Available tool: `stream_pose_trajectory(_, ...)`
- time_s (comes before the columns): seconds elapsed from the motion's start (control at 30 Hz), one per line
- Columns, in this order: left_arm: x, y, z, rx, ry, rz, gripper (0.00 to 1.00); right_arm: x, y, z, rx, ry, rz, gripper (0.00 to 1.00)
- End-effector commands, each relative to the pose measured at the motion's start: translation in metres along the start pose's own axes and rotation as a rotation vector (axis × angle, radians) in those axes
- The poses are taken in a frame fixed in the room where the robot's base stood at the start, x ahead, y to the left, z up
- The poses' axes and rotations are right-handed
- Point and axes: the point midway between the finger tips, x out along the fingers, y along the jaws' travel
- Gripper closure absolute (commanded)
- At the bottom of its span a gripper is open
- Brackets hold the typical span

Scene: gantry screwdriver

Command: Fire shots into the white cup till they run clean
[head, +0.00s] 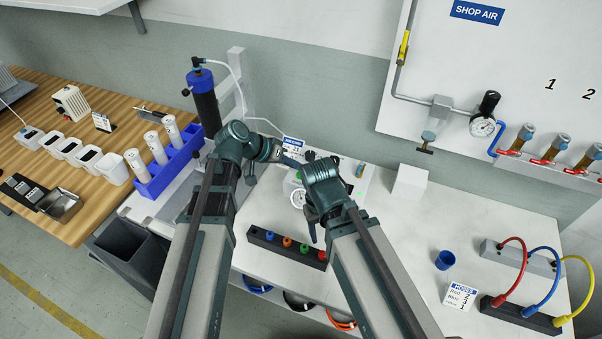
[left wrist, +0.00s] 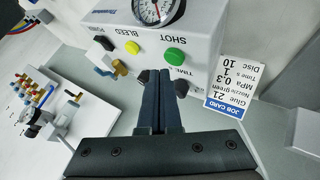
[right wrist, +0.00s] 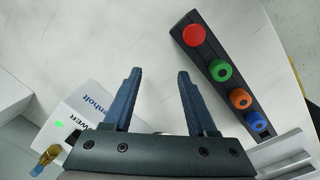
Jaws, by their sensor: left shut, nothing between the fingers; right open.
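The white dispenser box (left wrist: 205,30) has a gauge, a green SHOT button (left wrist: 175,56), a yellow BLEED button (left wrist: 131,48) and a black POWER button. In the left wrist view my left gripper (left wrist: 161,75) is shut and empty, its tips in front of the box near the SHOT button; contact cannot be told. In the head view the left arm reaches across to the box (head: 350,185). My right gripper (head: 313,232) is open and empty above the white table; its fingers show in the right wrist view (right wrist: 157,75).
A black rack (right wrist: 215,65) holds red, green, orange and blue nozzles beside my right gripper. A job card (left wrist: 236,82) stands by the box. A blue cup (head: 445,260), hose blocks and a white block (head: 410,187) stand right.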

Motion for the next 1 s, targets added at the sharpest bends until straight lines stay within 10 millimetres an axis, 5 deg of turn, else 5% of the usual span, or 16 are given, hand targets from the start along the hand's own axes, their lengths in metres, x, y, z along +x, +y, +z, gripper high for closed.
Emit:
stream_pose_trajectory(0.57, -0.035, 0.025, -0.025, 0.0, 0.0, 0.0, 1.0, -0.05, 0.005, 0.003, 0.0, 0.0, 0.0, 0.43)
stream_pose_trajectory(1.0, -0.035, 0.025, -0.025, 0.0, 0.0, 0.0, 1.0, -0.049, 0.005, 0.003, 0.0, 0.0, 0.0, 0.43)
